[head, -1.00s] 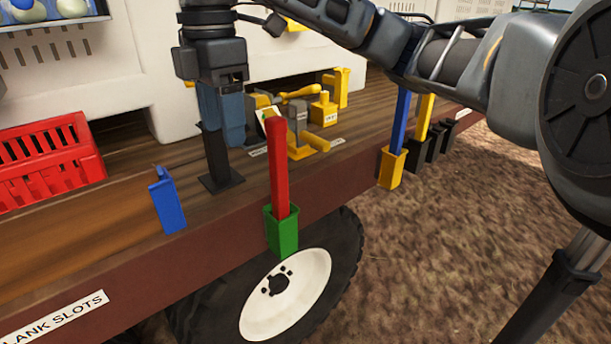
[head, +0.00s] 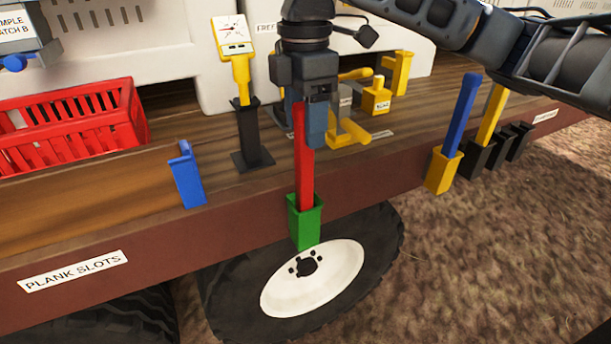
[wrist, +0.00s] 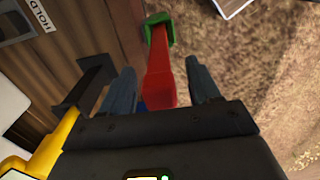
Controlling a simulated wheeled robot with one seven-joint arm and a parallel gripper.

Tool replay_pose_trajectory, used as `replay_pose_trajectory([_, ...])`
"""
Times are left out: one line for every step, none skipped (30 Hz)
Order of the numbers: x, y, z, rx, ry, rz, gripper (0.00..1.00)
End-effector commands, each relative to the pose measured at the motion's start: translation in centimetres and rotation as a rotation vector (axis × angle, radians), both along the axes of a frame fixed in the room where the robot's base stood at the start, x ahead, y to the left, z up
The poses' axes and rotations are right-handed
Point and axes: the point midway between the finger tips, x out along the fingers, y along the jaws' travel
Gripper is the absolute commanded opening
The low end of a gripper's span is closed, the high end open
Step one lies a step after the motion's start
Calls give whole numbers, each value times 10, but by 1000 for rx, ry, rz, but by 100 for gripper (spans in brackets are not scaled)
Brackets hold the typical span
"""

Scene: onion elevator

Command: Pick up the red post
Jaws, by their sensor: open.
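The red post (head: 305,170) stands upright in a green socket (head: 304,224) on the side edge of the wooden deck. My gripper (head: 308,135) is over the post's upper part in the head view and hides its top. In the wrist view, the red post (wrist: 159,75) runs between the two open, blue-grey fingers (wrist: 165,90), with the green socket (wrist: 160,28) beyond it. Gaps show between the post and the fingers, and I cannot tell whether either finger touches it.
A yellow device on a black stand (head: 250,135) is left of my gripper. A blue bracket (head: 187,178) and a red crate (head: 75,130) are further left. A blue post (head: 461,115) stands in a yellow socket (head: 443,170) at right. A wheel (head: 305,275) is below.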

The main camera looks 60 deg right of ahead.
Motion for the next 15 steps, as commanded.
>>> replay_pose_trajectory([0,0,-7,0,2,-1,62])
replay_pose_trajectory([0,0,-11,1,2,-2,62])
replay_pose_trajectory([0,0,-17,1,2,-2,62])
replay_pose_trajectory([0,0,-20,1,2,-2,62])
replay_pose_trajectory([0,0,-23,1,2,-2,62])
replay_pose_trajectory([0,0,-26,1,2,-1,62])
replay_pose_trajectory([0,0,-27,1,1,-1,62])
replay_pose_trajectory([0,0,-28,0,0,-1,62])
replay_pose_trajectory([0,0,-29,-1,-1,-1,62])
replay_pose_trajectory([1,0,-29,-1,-1,-1,62])
replay_pose_trajectory([1,0,-29,-1,-1,-1,62])
replay_pose_trajectory([1,0,-29,-1,-1,-1,62])
replay_pose_trajectory([1,0,-29,-1,-1,-1,62])
replay_pose_trajectory([1,0,-29,-1,-1,-1,62])
replay_pose_trajectory([1,0,-29,-1,-1,-1,60])
